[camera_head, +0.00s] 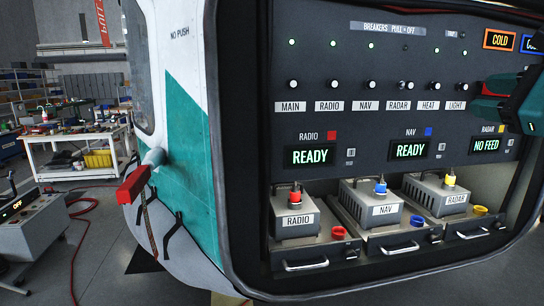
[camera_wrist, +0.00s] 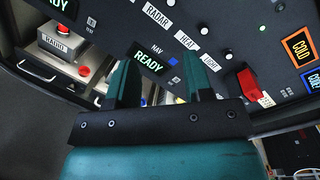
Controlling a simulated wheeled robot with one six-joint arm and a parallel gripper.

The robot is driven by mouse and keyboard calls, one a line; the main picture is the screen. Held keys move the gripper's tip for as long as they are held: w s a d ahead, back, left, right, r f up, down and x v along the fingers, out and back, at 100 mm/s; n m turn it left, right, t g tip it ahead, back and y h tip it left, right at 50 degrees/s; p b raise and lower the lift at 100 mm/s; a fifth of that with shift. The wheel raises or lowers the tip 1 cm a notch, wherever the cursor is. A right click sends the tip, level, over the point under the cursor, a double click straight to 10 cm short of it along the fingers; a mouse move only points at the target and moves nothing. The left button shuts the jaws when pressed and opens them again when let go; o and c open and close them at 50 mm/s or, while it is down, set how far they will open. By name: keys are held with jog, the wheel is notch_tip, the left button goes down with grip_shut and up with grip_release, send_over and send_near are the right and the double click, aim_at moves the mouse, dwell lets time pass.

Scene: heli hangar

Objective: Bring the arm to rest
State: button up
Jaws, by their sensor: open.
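My gripper (camera_head: 492,100) is at the right edge of the head view, in front of the dark equipment panel (camera_head: 300,110). In the wrist view my gripper (camera_wrist: 158,82) shows two teal fingers spread apart with nothing between them. The panel fills the space beyond the fingertips, with the NAV display (camera_wrist: 148,62) reading READY. I cannot tell how far the fingertips are from the panel.
Below the displays sit the RADIO (camera_head: 293,225), NAV (camera_head: 372,205) and RADAR (camera_head: 440,196) units. The RADAR display (camera_head: 486,145) reads NO FEED. A red switch cover (camera_wrist: 247,84) is right of the fingers. A red-ended bar (camera_head: 133,186) juts from the fuselage.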

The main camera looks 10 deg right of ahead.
jog(key=s+a+f+n+g+y, duration=0.1)
jog(key=a+f+n+g, duration=0.2)
jog(key=a+f+n, duration=0.3)
jog(key=s+a+f+n+g+y, duration=0.1)
jog(key=a+f+n+g+y, duration=0.25)
jog(key=a, duration=0.55)
jog(key=s+a+f+n+g, duration=0.1)
jog(key=a+f+n+g, duration=0.25)
jog(key=a+n, duration=0.35)
jog(key=s+a+f+n+g+h, duration=0.2)
jog(key=s+a+f+n+g, duration=0.1)
jog(key=s+n, duration=0.4)
jog(key=s+a+f+n+g+h, duration=0.1)
jog(key=s+a+f+n+g, duration=0.2)
jog(key=s+f+n, duration=0.3)
jog(key=shift+s+a+f+n+g+h, duration=0.2)
jog(key=shift+s+a+n+g+h, duration=0.15)
jog(key=shift+s+n+g, duration=0.5)
jog(key=shift+w+t, duration=0.15)
jog(key=shift+t, duration=0.1)
